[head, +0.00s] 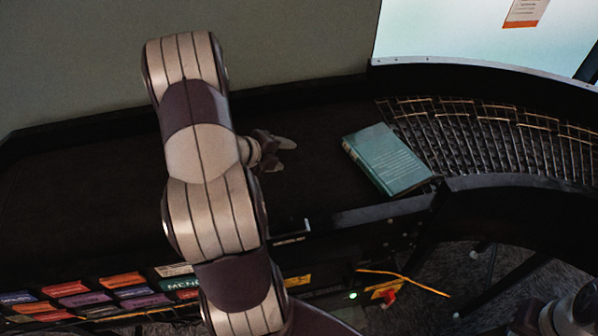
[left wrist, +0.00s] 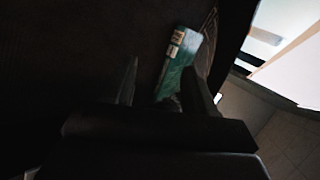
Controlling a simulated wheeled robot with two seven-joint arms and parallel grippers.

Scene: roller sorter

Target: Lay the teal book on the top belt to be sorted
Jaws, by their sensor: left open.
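The teal book (head: 388,159) lies flat at the right end of the dark top belt (head: 320,185), beside the start of the curved roller section. It also shows in the left wrist view (left wrist: 178,62), beyond the fingers, with its spine label visible. My left gripper (head: 285,152) is over the belt, left of the book and apart from it. Its fingers are open and empty; they also show in the left wrist view (left wrist: 165,92). Part of my right arm shows at the bottom right corner; its fingertips cannot be made out.
A curved roller track (head: 490,135) runs off to the right behind a dark rail. Several coloured labelled items (head: 105,290) sit below the belt's front edge at the left. A yellow cable (head: 405,277) and a red button (head: 388,298) are below the belt. Belt around the book is clear.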

